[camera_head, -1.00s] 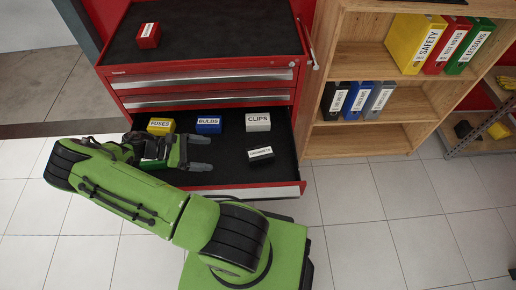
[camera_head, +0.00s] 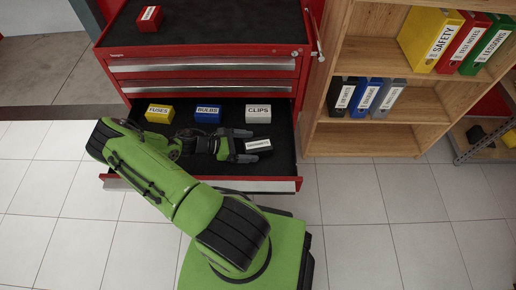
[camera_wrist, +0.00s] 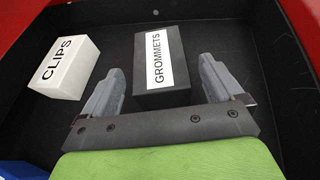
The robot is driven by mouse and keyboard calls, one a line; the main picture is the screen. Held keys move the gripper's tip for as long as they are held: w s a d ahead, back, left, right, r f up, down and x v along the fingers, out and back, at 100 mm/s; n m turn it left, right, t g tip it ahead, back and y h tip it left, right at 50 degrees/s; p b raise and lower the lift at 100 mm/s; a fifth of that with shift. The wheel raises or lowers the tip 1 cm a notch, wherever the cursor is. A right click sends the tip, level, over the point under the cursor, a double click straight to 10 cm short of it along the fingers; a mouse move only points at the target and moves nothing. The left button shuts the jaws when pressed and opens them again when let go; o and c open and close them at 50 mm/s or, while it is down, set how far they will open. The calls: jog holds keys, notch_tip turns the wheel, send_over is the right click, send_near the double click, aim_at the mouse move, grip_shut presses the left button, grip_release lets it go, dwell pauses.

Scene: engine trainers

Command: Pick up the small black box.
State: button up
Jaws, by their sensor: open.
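The small black box (camera_head: 258,145) with a white label lies in the open drawer, at the right, in front of the white CLIPS box. In the wrist view the black box (camera_wrist: 162,62) shows its GROMMETS label and sits ahead of my gripper (camera_wrist: 160,88), roughly between the two grey fingers. My gripper (camera_head: 244,146) is open and empty, with its fingertips close to the black box on either side. I cannot tell whether the fingers touch it.
The white CLIPS box (camera_wrist: 64,68) stands left of my left finger in the wrist view. The blue BULBS box (camera_head: 208,113) and yellow FUSES box (camera_head: 159,113) stand farther left in the drawer (camera_head: 275,186). A red box (camera_head: 150,18) sits on the cabinet top. A wooden shelf (camera_head: 362,139) stands at right.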

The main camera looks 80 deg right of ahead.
jog(key=shift+s+d+f, duration=0.25)
jog(key=shift+s, duration=0.25)
jog(key=c, duration=1.1)
